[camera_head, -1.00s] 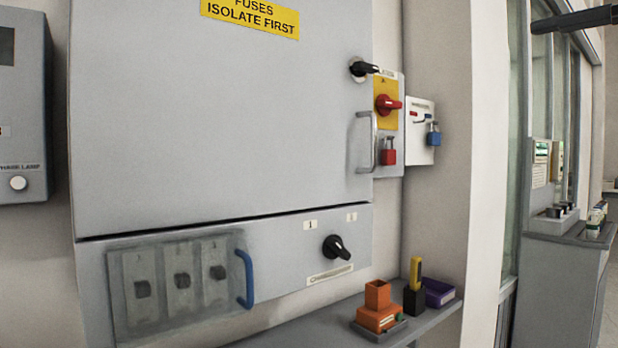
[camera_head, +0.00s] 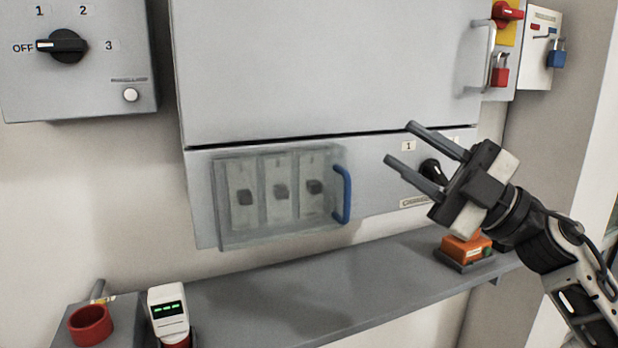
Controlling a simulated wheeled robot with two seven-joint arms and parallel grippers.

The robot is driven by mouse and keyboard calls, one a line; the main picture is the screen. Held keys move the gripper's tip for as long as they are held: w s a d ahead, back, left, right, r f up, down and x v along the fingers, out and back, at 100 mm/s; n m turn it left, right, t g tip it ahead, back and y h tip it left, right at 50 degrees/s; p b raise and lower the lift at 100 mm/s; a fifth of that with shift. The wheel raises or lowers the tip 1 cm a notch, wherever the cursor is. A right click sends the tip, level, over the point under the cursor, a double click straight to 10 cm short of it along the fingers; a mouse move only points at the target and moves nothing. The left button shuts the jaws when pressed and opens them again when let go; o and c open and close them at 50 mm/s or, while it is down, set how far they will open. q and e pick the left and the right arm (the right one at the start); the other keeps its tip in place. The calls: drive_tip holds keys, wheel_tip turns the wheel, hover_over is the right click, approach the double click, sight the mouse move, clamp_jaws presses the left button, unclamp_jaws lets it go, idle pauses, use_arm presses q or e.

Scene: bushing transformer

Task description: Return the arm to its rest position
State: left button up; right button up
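My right gripper (camera_head: 400,143) is open and empty. Its arm comes in from the lower right, and its two dark fingers point up and left in front of the lower part of the grey cabinet (camera_head: 325,65). The gripper partly hides a black rotary knob (camera_head: 432,170) on the lower panel. No object shows between the fingers. My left gripper is not in view.
A grey shelf (camera_head: 330,285) runs below the cabinet. It bears an orange block device (camera_head: 466,246) at right, partly hidden by my gripper, and a white meter (camera_head: 168,312) and red ring (camera_head: 91,325) at left. A blue handle (camera_head: 346,194) sticks out from the clear fuse cover.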

wheel_tip(320, 180, down, 29)
drive_tip(key=s+d+m+t+h, duration=0.25)
drive_tip(key=m+t+h, duration=0.65)
drive_tip(key=m+h, duration=0.95)
drive_tip(key=s+a+f+m+g, duration=0.2)
drive_tip(key=s+f+m+g, duration=0.4)
drive_tip(key=s+f, duration=1)
drive_tip(key=shift+f+g+p, duration=0.45)
drive_tip(key=shift+f+g, duration=0.35)
drive_tip(key=shift+f, duration=0.1)
drive_tip(key=shift+s+a, duration=0.1)
drive_tip(key=shift+c, duration=1)
